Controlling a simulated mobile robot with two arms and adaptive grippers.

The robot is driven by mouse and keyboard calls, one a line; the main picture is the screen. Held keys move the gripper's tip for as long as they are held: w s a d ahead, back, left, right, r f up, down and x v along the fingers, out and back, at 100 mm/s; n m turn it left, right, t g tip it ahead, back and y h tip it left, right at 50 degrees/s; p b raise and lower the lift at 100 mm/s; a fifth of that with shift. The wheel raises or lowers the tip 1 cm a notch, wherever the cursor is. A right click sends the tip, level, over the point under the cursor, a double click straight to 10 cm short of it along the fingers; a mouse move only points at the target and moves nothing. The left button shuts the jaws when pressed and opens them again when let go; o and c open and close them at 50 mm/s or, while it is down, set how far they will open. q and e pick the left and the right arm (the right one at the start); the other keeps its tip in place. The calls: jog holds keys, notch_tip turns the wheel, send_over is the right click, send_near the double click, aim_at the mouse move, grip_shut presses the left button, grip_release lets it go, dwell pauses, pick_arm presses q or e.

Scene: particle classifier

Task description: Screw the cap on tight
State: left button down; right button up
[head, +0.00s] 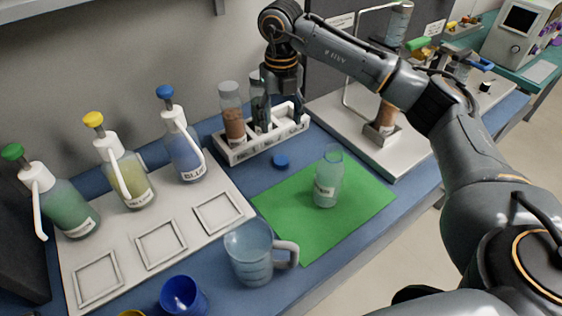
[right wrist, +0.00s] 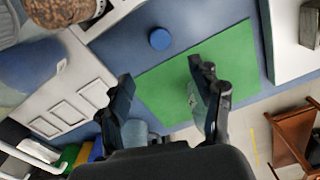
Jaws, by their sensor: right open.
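A small blue cap (head: 281,160) lies flat on the blue bench top, between the rack and the green mat; it also shows in the right wrist view (right wrist: 160,39). An open clear bottle (head: 328,180) with a pale label stands upright on the green mat (head: 285,220). My right gripper (head: 280,112) points down over the white rack, above and behind the cap. Its fingers are spread with nothing between them; they also show in the right wrist view (right wrist: 165,82), where one partly hides the bottle. My left gripper is out of view.
The white rack (head: 238,155) holds capped tubes, one with brown grains. A handled jug (head: 250,262) stands at the mat's front left. Green, yellow and blue wash bottles (head: 183,155) stand on a pale tray at left. A metal stand (head: 400,158) is at right.

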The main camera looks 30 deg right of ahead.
send_over(281, 160)
notch_tip(281, 160, down, 8)
jog(key=shift+s+r, duration=0.1)
jog(key=shift+r, duration=0.05)
notch_tip(281, 160, down, 5)
jog(key=shift+f+p, duration=0.15)
jog(key=shift+p, duration=0.6)
jog(key=c, duration=0.8)
